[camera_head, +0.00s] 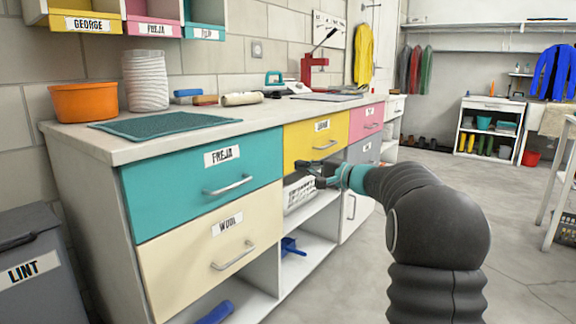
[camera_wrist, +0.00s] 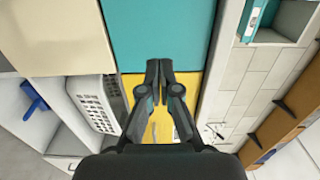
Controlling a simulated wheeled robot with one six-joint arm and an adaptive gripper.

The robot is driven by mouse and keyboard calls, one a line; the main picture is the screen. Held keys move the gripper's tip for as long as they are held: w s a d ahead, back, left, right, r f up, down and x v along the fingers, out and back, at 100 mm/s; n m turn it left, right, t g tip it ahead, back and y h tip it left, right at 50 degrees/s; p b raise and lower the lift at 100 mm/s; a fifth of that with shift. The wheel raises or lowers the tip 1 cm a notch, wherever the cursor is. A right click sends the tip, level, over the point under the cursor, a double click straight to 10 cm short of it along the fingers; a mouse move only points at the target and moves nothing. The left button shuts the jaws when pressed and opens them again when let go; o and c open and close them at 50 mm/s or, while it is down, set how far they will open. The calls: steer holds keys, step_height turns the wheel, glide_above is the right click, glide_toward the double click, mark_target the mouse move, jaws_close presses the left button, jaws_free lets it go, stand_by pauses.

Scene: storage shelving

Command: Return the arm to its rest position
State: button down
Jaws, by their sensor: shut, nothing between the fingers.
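My gripper (camera_head: 310,172) is at the end of my dark, sleeved arm, in front of the yellow drawer (camera_head: 303,140) and just above the open shelf bay. In the wrist view my gripper (camera_wrist: 159,66) has its two fingers together with nothing between them. The yellow drawer (camera_wrist: 187,84) fills the view behind the fingers, with the teal drawer front (camera_wrist: 160,30) above it there. In the head view, the teal drawer (camera_head: 150,195) labelled FREJA is to the left of the gripper. The drawers look closed.
A white basket (camera_head: 298,194) sits in the bay below the gripper; it also shows in the wrist view (camera_wrist: 90,98). The cream WOOL drawer (camera_head: 180,255) is lower left. An orange bowl (camera_head: 84,102) and white stack (camera_head: 146,80) stand on the countertop.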

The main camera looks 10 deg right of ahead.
steer(key=s+f+g+h, duration=0.2)
steer(key=s+f+g, duration=0.3)
steer(key=f, duration=0.7)
steer(key=s+a+f+n+g+h+p, duration=0.1)
steer(key=s+f+g+h, duration=0.1)
steer(key=s, duration=0.4)
steer(key=s+a+f+n+g+h+p, duration=0.1)
steer(key=s+a+f, duration=0.1)
steer(key=s, duration=0.5)
steer(key=s+a+r+n+g+h+p, duration=0.2)
steer(key=s+n+h+p, duration=0.3)
steer(key=s, duration=1.7)
steer(key=s+a+r+n+t+h+p, duration=0.1)
steer(key=s+a+r+n+t+p, duration=0.1)
steer(key=s+r, duration=0.4)
steer(key=shift+s+a+r+n+h, duration=0.2)
steer(key=shift+s+n+h, duration=0.15)
steer(key=shift+n+h, duration=0.05)
